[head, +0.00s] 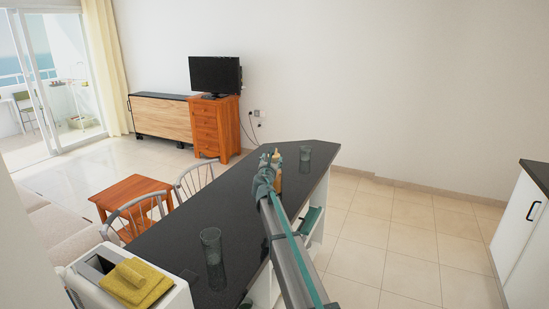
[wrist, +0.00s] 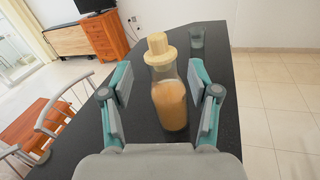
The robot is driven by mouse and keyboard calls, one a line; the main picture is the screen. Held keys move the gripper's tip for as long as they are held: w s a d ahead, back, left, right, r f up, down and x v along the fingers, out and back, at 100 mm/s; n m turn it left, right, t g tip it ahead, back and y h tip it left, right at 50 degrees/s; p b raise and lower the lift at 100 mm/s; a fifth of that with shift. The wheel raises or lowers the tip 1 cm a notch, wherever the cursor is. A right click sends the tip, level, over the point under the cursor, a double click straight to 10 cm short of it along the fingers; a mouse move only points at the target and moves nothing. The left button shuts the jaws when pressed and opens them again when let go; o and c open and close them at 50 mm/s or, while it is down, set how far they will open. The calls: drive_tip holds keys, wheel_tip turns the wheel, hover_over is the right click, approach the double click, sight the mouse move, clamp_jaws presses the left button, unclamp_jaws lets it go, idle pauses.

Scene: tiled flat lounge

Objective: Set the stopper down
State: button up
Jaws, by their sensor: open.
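The bottle stands upright on the dark counter (wrist: 215,135). My gripper (wrist: 161,87) is open, with one finger on each side of the bottle and a gap visible at both sides.
A clear glass (head: 305,153) stands farther back on the counter, and another glass (head: 211,245) stands nearer. A white toaster-like box (head: 178,298) with yellow cloths (head: 137,283) is at the near left. The counter between the near glass and the bottle is clear.

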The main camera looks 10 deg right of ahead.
drive_tip(key=shift+n, duration=0.9)
drive_tip(key=p+x, duration=0.1)
drive_tip(key=x, duration=0.6)
drive_tip(key=p+x, duration=0.1)
drive_tip(key=x, duration=0.2)
drive_tip(key=shift+w+a+r+p, duration=0.1)
drive_tip(key=shift+w+a+p, duration=0.15)
drive_tip(key=shift+a+p, duration=0.05)
drive_tip(key=shift+w+d, duration=0.15)
drive_tip(key=shift+w, duration=0.25)
drive_tip(key=shift+s, duration=0.1)
drive_tip(key=c, duration=1.1)
drive_tip(key=shift+c, duration=0.2)
